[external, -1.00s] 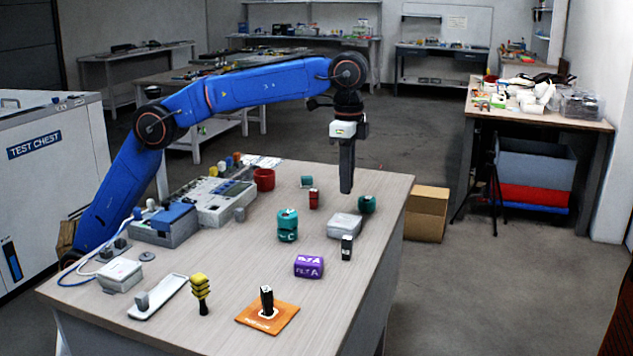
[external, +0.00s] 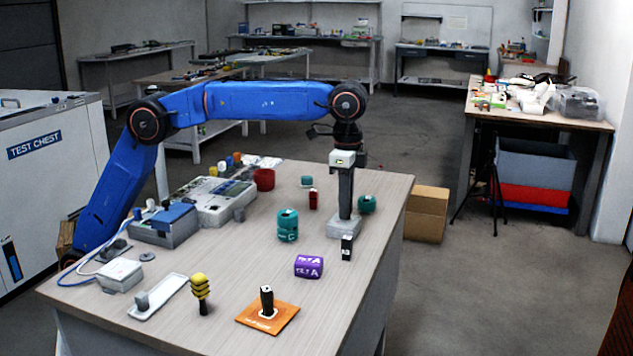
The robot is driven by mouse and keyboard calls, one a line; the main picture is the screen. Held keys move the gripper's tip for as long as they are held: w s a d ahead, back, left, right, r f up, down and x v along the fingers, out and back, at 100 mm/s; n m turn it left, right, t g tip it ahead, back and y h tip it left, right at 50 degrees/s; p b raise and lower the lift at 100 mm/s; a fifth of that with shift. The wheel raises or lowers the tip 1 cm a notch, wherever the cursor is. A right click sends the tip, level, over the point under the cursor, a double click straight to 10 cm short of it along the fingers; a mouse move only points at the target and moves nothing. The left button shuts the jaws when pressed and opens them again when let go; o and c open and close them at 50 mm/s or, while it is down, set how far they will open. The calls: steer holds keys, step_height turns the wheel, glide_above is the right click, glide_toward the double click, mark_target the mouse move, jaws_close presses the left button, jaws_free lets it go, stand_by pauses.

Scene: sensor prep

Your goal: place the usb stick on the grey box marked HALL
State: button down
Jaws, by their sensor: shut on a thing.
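My gripper (external: 345,212) points straight down with its fingers together, its tips at the top of a light grey box (external: 333,232) on the near table. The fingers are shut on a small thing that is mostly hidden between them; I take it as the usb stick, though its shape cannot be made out. The grey box lies flat at the right part of the table. No HALL marking is readable on it at this size. Whether the held thing touches the box top cannot be told.
A small black block (external: 347,247) stands close in front of the box. A teal cylinder (external: 287,226) is left of it, a teal piece (external: 367,204) behind right, a red piece (external: 313,199) behind left. A purple block (external: 309,266) and orange pad (external: 285,318) lie nearer.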

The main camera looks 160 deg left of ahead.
steer(key=c, duration=1.7)
jaws_free()
steer(key=shift+c, duration=0.2)
steer(key=shift+r, duration=0.1)
step_height(320, 180, up, 11)
steer(key=shift+f, duration=0.2)
steer(key=shift+r, duration=0.75)
